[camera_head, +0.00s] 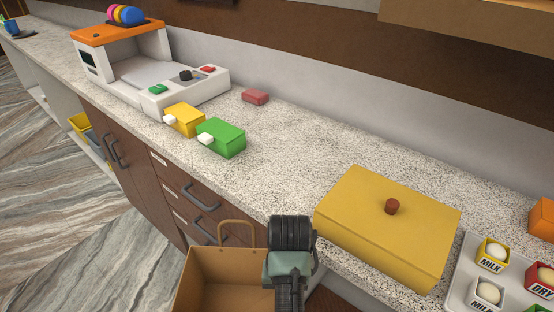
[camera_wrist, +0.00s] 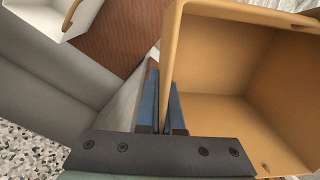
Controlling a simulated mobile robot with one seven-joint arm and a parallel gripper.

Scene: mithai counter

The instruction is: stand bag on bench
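A brown open-topped paper bag (camera_head: 225,280) with a loop handle is at the bottom of the head view, in front of the drawers and beside the bench's front edge. The speckled bench top (camera_head: 290,150) runs across the view. My gripper (camera_head: 288,290) is at the bag's right side; its fingertips are hidden there. In the wrist view, my gripper's blue fingers (camera_wrist: 162,105) are close together on the near side wall of the bag (camera_wrist: 270,80), whose empty inside shows at right. The bag's base is out of view.
A yellow lidded box (camera_head: 380,235) stands on the bench at right, beside a tray of labelled boxes (camera_head: 465,270). A white-and-orange machine (camera_head: 150,70), a yellow box (camera_head: 185,119), a green box (camera_head: 222,137) and a red block (camera_head: 255,97) stand at left. The middle is clear.

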